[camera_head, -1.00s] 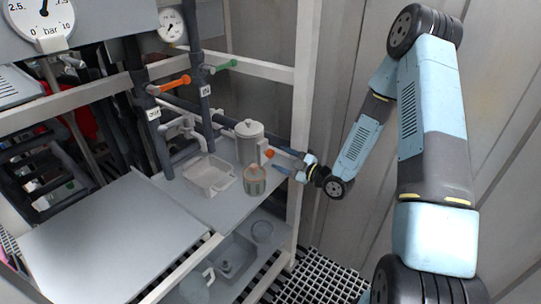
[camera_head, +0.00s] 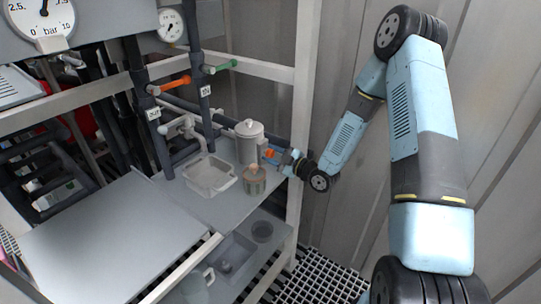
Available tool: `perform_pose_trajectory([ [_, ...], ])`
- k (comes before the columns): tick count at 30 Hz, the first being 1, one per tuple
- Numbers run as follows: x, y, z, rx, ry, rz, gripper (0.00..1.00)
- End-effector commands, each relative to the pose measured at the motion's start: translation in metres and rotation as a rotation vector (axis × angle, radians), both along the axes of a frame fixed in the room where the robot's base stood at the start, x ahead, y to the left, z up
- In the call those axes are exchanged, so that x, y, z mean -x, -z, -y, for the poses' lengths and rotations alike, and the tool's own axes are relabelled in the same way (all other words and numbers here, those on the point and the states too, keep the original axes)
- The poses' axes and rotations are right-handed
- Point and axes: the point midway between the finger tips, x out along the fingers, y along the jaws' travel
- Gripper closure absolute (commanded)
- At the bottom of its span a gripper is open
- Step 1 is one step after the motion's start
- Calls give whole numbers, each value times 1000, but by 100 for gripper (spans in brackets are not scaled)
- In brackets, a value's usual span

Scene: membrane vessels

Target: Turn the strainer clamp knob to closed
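The strainer (camera_head: 249,146) is an upright pale grey cylinder with a lid, on the grey shelf in the head view. Its orange clamp knob (camera_head: 269,153) sticks out on the right side, facing my gripper. My gripper (camera_head: 279,160) reaches in from the right, with its fingertips right at the knob. The fingers look small and partly overlap the knob, so I cannot tell whether they touch it or are closed on it.
A jar with a brownish lid (camera_head: 254,180) stands just in front of the strainer, close below my gripper. A pale tray (camera_head: 210,176) sits to the left. A white frame post (camera_head: 299,130) stands beside my wrist. Pipes with orange (camera_head: 176,82) and green (camera_head: 224,66) handles rise behind.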

Motion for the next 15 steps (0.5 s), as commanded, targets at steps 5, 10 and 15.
perform_pose_trajectory([
  [5,0,0,0,0,0,0,79],
  [10,0,0,0,0,0,0,95],
  [15,0,0,-3,-6,-2,-6,95],
])
